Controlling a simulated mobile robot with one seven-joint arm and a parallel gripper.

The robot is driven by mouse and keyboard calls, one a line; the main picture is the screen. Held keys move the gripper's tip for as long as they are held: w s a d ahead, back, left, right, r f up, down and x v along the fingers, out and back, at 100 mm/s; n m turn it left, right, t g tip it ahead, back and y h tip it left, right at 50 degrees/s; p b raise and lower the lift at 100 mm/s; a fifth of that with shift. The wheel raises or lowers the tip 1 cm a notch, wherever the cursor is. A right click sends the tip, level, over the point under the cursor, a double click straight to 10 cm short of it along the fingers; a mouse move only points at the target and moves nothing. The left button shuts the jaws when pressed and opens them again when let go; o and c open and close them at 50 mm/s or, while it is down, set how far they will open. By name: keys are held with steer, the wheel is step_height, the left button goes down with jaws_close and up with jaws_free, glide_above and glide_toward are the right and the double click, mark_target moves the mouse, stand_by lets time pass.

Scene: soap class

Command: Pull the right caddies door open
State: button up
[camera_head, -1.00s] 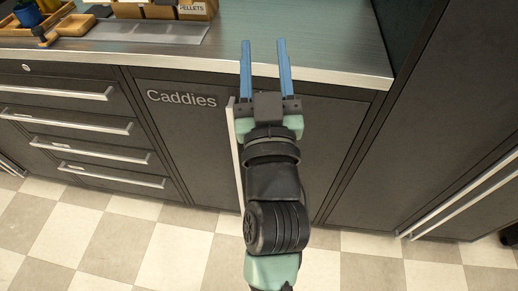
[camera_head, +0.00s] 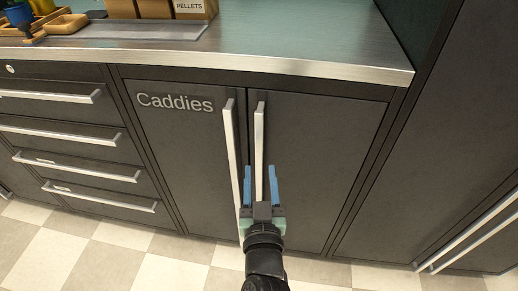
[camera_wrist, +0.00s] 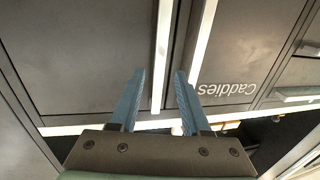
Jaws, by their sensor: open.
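The Caddies cabinet has two dark grey doors, both shut. The right door (camera_head: 325,150) carries a long upright silver handle (camera_head: 259,135) near the middle seam. The left door (camera_head: 180,160) bears the "Caddies" label and its own silver handle (camera_head: 231,150). My gripper (camera_head: 260,170) is open, with its blue fingers on either side of the right door's handle in the head view, at its lower part. In the wrist view, which is upside down, that handle (camera_wrist: 162,50) runs between the fingertips (camera_wrist: 159,72). Whether the fingers touch it I cannot tell.
The counter (camera_head: 300,60) with a steel front edge runs above the doors. Drawers with silver handles (camera_head: 90,175) are at the left. A tall dark cabinet (camera_head: 440,150) stands at the right. The checkered floor (camera_head: 110,255) in front is clear.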

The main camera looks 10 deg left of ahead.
mark_target(259, 154)
steer(key=w, duration=0.3)
steer(key=w+a, duration=0.1)
steer(key=w, duration=0.3)
steer(key=shift+w+a, duration=0.15)
steer(key=shift+a, duration=0.05)
jaws_close()
stand_by(1.2)
